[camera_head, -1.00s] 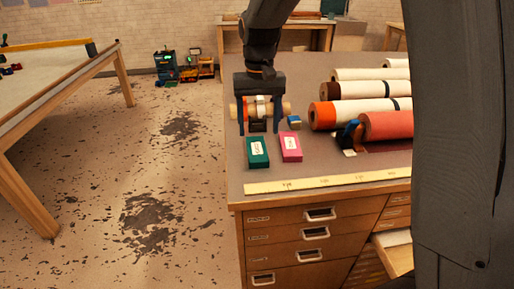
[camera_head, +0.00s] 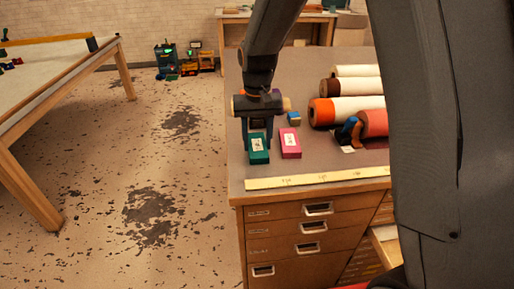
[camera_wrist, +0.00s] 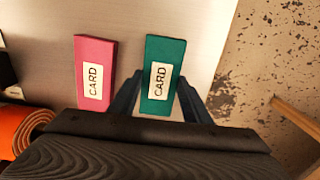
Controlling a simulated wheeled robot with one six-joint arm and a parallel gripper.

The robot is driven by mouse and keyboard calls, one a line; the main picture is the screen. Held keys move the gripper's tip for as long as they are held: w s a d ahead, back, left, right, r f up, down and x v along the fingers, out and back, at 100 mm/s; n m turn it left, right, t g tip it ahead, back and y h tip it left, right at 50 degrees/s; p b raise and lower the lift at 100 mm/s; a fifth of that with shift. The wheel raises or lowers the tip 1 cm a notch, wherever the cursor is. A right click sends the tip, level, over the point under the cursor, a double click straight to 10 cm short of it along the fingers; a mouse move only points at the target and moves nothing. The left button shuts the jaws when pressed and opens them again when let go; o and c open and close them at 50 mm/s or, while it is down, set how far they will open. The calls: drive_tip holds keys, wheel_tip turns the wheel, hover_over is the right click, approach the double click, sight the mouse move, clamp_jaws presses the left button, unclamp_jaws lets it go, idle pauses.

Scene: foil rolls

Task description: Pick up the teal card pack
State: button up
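The teal card pack (camera_head: 259,149) lies flat on the table near its left front edge, and it also shows in the wrist view (camera_wrist: 162,75) with a white CARD label. A pink card pack (camera_head: 290,143) lies to its right in the head view, with a gap between them; it is on the left in the wrist view (camera_wrist: 94,72). My gripper (camera_head: 257,133) is low over the far end of the teal pack. In the wrist view its two fingers (camera_wrist: 160,92) stand apart on either side of that end. The gripper looks open; contact with the pack is unclear.
A pale ruler strip (camera_head: 315,177) runs along the front edge of the table. A small blue-and-yellow block (camera_head: 294,118) sits behind the pink pack. Open floor lies left of the table.

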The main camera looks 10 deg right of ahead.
drive_tip(key=shift+c, duration=0.9)
